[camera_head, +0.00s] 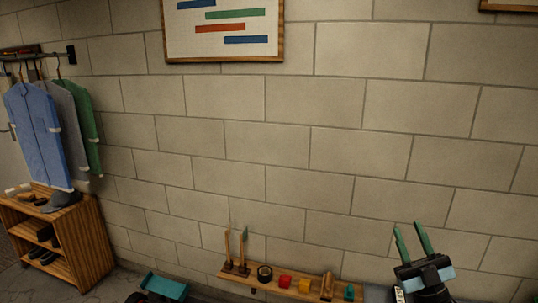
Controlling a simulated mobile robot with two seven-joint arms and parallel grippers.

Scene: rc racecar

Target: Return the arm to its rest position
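My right gripper (408,228) shows at the lower right, in front of the block wall. Its two green fingers point up and stand apart, with nothing visible between them. Only the gripper and a little of the dark wrist show; the rest of the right arm is cut off by the bottom edge. My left gripper is not in view. A teal and dark object (165,287), possibly part of the racecar, is cut off at the bottom edge left of centre, well apart from my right gripper.
A wooden shoe rack (88,240) stands left under hanging coats (40,125).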

